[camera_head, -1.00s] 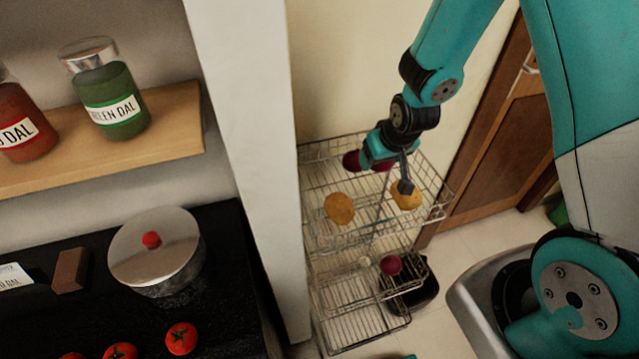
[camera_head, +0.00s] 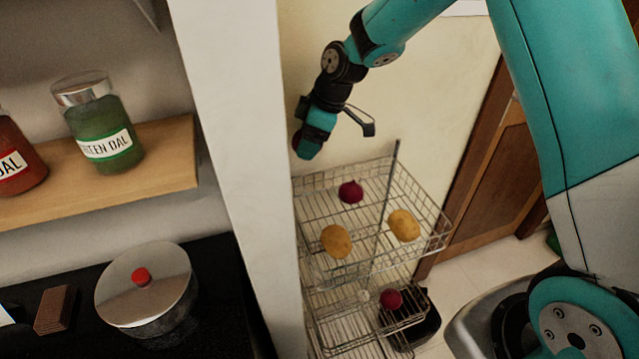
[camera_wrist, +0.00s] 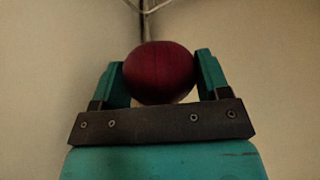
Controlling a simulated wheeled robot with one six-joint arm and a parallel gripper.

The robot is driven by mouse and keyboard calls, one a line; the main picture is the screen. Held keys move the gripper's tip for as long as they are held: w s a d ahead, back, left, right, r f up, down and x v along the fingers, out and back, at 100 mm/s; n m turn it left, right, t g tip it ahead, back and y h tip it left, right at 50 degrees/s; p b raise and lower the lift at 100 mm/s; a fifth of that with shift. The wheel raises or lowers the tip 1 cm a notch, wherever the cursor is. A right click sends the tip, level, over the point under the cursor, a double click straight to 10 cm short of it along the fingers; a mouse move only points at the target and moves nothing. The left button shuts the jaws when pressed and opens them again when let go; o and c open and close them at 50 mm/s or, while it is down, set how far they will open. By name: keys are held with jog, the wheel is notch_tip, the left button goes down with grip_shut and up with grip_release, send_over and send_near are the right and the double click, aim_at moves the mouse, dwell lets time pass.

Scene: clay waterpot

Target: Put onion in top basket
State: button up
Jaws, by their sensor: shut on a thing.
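My gripper (camera_head: 303,143) is raised above and to the left of the top basket (camera_head: 440,226), close to the white pillar. In the wrist view my gripper (camera_wrist: 160,80) is shut on a dark red onion (camera_wrist: 160,72), one finger on each side. In the head view only a dark red sliver of this onion (camera_head: 296,141) shows at the gripper's left edge. Another red onion (camera_head: 350,191) lies in the top basket with two potatoes (camera_head: 336,241) (camera_head: 404,225). A third red onion (camera_head: 391,299) lies in a lower basket.
The wire rack stands between the white pillar (camera_head: 240,150) and the brown door (camera_head: 490,170). A shelf (camera_head: 165,155) with jars and a dark counter with a lidded pot (camera_head: 147,285) are left. Open wall lies above the rack.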

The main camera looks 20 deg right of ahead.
notch_tip(320, 180, down, 12)
jog(key=p, duration=0.3)
jog(key=shift+r, duration=0.2)
jog(key=shift+f, duration=0.35)
jog(key=shift+f+b, duration=0.6)
jog(key=shift+f, duration=0.05)
jog(key=o, duration=1)
jog(key=shift+r, duration=0.1)
jog(key=shift+r, duration=0.1)
